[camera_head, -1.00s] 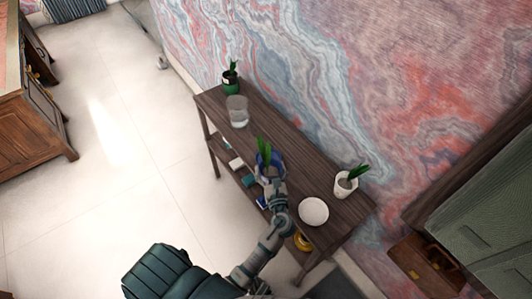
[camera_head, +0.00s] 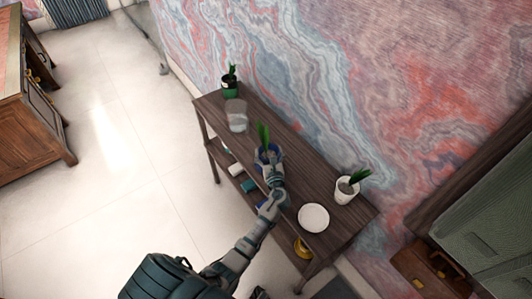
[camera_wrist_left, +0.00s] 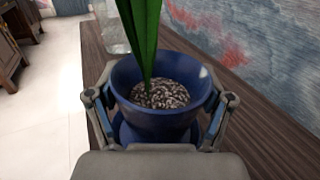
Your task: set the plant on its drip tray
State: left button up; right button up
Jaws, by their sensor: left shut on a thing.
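A green-leaved plant in a blue pot (camera_wrist_left: 160,118) fills the left wrist view, with grey gravel in the pot. It also shows in the head view (camera_head: 264,140), upright at the middle of a narrow dark wooden table (camera_head: 298,178). My left gripper (camera_head: 269,160) is shut on the blue pot, with a finger on each side of it. Whether the pot touches the tabletop is hard to tell. A round white dish (camera_head: 313,217), perhaps the drip tray, lies on the table to the right of the gripper. My right gripper is not in view.
A plant in a white pot (camera_head: 346,190) stands beyond the dish.

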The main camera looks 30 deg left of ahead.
pick_arm(q)
jog(key=shift+a, duration=0.35)
jog(key=o, duration=1.3)
jog(key=shift+f, duration=0.2)
jog(key=shift+o, duration=1.4)
jog(key=shift+a, duration=0.1)
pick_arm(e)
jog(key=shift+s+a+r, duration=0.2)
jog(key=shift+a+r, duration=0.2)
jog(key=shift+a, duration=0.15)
pick_arm(q)
jog(key=shift+d+r, duration=0.2)
jog(key=shift+d, duration=0.1)
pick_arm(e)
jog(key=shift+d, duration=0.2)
pick_arm(q)
jog(key=shift+s+d+r, duration=0.1)
jog(key=shift+r, duration=0.05)
jog(key=v, duration=1.1)
jog(key=shift+p, duration=0.3)
jog(key=shift+s+d, duration=0.2)
jog(key=shift+s, duration=0.1)
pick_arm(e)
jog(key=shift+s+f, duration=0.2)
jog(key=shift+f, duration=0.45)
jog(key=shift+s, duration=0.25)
